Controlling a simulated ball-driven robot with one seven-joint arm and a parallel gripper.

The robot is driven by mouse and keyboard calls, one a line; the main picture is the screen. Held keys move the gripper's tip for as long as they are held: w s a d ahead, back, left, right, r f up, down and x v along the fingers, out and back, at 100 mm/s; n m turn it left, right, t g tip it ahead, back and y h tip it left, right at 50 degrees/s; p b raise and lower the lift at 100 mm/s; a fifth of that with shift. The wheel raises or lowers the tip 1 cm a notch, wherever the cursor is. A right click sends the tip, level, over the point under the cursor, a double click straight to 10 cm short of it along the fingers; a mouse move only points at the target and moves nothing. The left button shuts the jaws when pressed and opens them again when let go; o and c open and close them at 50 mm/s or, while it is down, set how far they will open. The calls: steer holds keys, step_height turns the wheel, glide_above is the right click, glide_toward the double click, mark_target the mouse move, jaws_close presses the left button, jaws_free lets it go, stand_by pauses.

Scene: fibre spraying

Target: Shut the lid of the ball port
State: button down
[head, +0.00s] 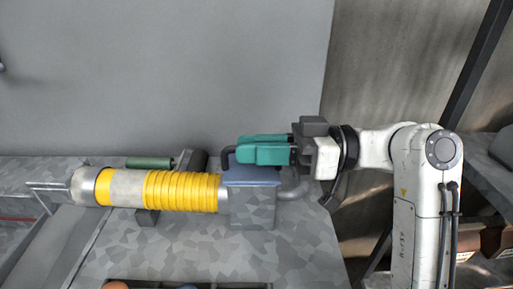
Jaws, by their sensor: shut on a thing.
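The ball port is a grey camouflage-patterned box (252,210) at the right end of a yellow ribbed hose. Its blue-grey lid (252,178) lies over the top of the box, close to level; I cannot tell whether it sits fully flush. A dark handle (227,156) rises from the lid's left side. My gripper (264,151), with teal fingers, reaches in from the right just above the lid. It is shut on the handle, most of which the fingers hide.
The yellow hose (181,192) runs left along the bench to a metal end. A green cylinder (149,163) and a dark roller lie behind it. A tray with round balls (115,285) shows at the bottom edge. The patterned bench top (180,250) in front is clear.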

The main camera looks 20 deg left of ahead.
steer(key=shift+s+f, duration=0.15)
steer(key=shift+s, duration=0.05)
steer(key=c, duration=1.2)
jaws_free()
steer(key=shift+o, duration=0.2)
steer(key=v, duration=1.1)
